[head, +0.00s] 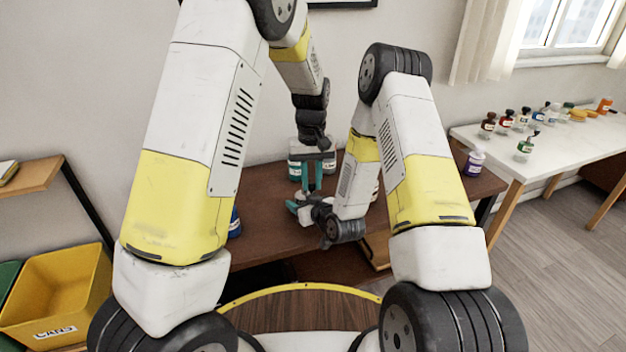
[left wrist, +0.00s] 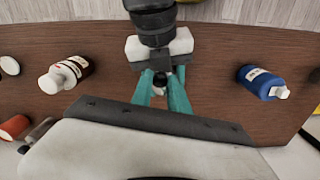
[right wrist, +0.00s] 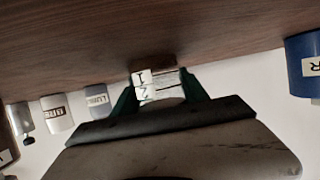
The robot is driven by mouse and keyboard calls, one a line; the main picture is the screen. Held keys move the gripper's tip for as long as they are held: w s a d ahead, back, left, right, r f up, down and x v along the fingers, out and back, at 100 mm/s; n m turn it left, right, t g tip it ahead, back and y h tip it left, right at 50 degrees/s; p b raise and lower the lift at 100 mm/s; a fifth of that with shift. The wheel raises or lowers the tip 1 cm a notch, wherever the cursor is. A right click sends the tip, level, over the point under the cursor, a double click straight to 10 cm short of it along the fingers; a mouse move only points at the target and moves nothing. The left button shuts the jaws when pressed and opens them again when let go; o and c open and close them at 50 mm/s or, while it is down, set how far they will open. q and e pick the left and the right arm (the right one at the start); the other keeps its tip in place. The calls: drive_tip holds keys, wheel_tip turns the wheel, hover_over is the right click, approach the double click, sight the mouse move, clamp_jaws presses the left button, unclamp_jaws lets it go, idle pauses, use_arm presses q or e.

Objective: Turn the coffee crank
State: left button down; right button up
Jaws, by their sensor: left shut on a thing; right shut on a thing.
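My left gripper (head: 312,190) points down over the brown table, its teal fingers close together. In the left wrist view its fingers (left wrist: 162,88) are shut on a small dark knob (left wrist: 160,78), which I take for the coffee crank; little of it shows. My right gripper (head: 295,207) lies low just below the left one, pointing left. In the right wrist view its fingers (right wrist: 158,95) are shut on a white-labelled thing (right wrist: 158,82), probably the grinder's body.
The brown table (head: 265,200) carries a blue bottle (left wrist: 262,82) and a white-capped brown bottle (left wrist: 66,74) on either side of the grippers. A purple jar (head: 474,163) stands at its right. A white table (head: 565,140) holds several bottles. A yellow bin (head: 60,290) stands left.

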sight(310, 185)
use_arm(q)
drive_tip(key=shift+s+a+m, duration=0.15)
drive_tip(key=shift+a+m, duration=0.15)
drive_tip(key=shift+m, duration=0.3)
drive_tip(key=c, duration=1.3)
unclamp_jaws()
drive_tip(key=shift+o, duration=0.2)
wheel_tip(310, 185, up, 12)
